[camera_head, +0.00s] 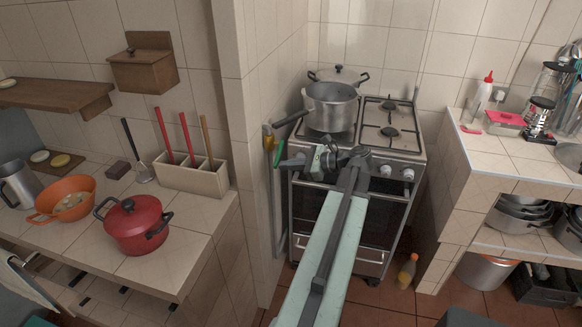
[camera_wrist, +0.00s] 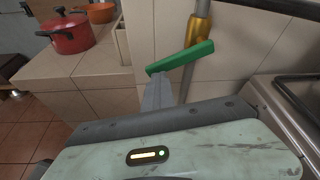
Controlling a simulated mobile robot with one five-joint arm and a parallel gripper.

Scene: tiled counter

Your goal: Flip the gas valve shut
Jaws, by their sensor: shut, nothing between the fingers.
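The gas valve has a green lever (camera_wrist: 182,58) and a brass body (camera_wrist: 200,30) on a vertical pipe by the tiled wall. In the wrist view the lever lies across the pipe, its free end to the left and slightly lower. In the head view the green lever (camera_head: 278,153) shows left of the stove, near the brass fitting (camera_head: 267,138). My gripper (camera_wrist: 157,84) is shut and empty, its fingertips just below the lever's free end. I cannot tell whether they touch it. In the head view my gripper (camera_head: 287,163) reaches left toward the lever.
The stove (camera_head: 400,150) bears a pot (camera_head: 331,106), whose handle sticks out left above my gripper. The tiled wall (camera_head: 258,180) stands close behind the pipe. A red pot (camera_head: 136,226) and a utensil box (camera_head: 190,177) stand on the left counter. A bottle (camera_head: 407,271) stands on the floor.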

